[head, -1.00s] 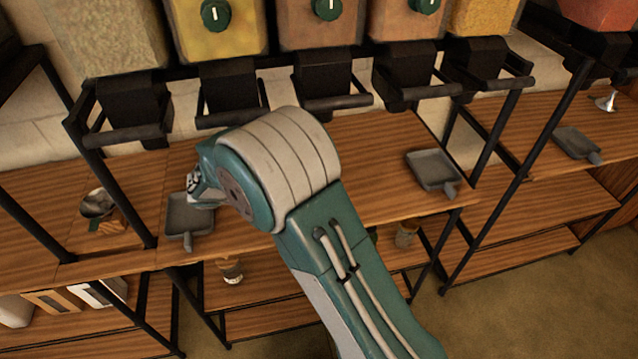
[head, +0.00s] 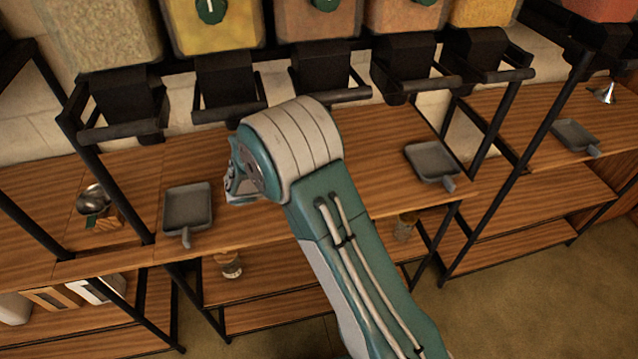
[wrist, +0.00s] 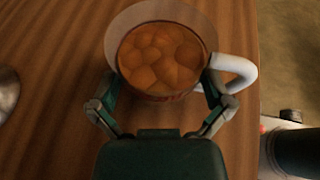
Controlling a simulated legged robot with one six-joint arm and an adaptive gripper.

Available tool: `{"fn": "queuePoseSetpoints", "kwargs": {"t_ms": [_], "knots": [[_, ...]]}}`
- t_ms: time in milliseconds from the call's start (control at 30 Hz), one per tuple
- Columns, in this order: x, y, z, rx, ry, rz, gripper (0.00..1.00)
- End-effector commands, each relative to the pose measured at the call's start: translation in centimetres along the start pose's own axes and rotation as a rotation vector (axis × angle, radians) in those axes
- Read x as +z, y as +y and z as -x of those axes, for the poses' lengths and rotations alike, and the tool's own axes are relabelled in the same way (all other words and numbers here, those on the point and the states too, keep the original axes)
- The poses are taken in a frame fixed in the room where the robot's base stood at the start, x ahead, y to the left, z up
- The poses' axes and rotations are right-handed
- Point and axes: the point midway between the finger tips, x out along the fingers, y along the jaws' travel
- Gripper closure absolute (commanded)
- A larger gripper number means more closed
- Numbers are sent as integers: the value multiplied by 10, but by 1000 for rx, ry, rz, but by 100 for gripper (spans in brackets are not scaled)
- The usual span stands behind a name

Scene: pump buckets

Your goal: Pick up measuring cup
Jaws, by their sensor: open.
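The measuring cup (wrist: 160,62) is seen from above in the wrist view. It has a clear rim, red marks low on its side, a white handle (wrist: 236,72) on the right and orange-brown chunky contents. It stands on a wooden surface. My gripper (wrist: 160,90) is open, with one finger at each side of the cup's near part. I cannot tell whether the fingers touch it. In the head view I cannot make out the cup, and my arm hides much of the area around the wrist.
In the head view, grey square pans (head: 187,208) and (head: 431,162) lie on the wooden shelf (head: 300,215). A metal bowl (head: 93,199) sits further left. Black dispensers (head: 225,85) and frame bars overhang the shelf. In the wrist view, a dark object (wrist: 297,150) is at lower right.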

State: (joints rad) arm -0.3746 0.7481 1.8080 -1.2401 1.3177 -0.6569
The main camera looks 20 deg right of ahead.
Motion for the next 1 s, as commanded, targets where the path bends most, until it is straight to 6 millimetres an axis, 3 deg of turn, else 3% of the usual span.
{"fn": "queuePoseSetpoints", "kwargs": {"t_ms": [100, 300, 433, 467, 800, 1000], "knots": [[-1, 0, -14, -1, 0, 2, 0], [-1, 0, -14, 0, 0, 1, 0], [-1, 0, -13, 1, 0, 2, 58], [-1, 0, -13, 0, 0, 2, 63], [0, 0, -13, 0, 0, 1, 64], [18, -1, -6, 2, 0, -2, 64]]}}
